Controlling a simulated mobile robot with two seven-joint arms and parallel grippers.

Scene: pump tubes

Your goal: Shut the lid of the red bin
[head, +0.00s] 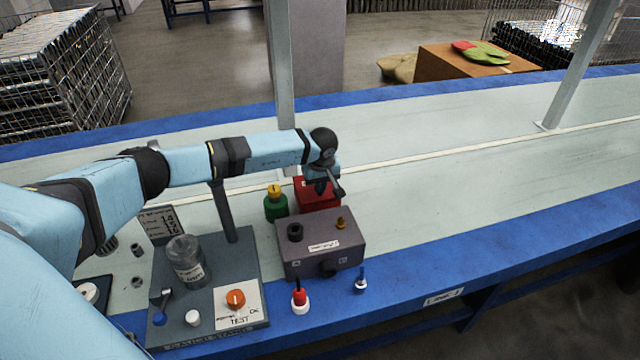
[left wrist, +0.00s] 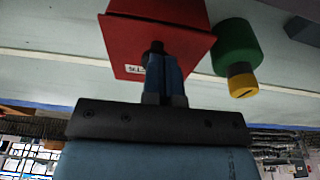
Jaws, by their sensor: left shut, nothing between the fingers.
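The red bin (head: 315,203) stands on the conveyor table behind a grey box. My left gripper (head: 321,188) is at the bin, pointing down, and hides part of its top. In the left wrist view the red bin (left wrist: 195,42) shows a bright red face with a white label and a darker red part above. The shut, empty fingers of my left gripper (left wrist: 156,52) overlap the bright face; whether they touch it is unclear. I cannot tell the lid's angle. My right gripper is not in view.
A green bottle with a yellow cap (head: 276,204) stands just left of the bin. The grey box (head: 310,246) with knobs is in front. A test stand (head: 245,250) with a post and a jar (head: 187,262) is at left. The table to the right is clear.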

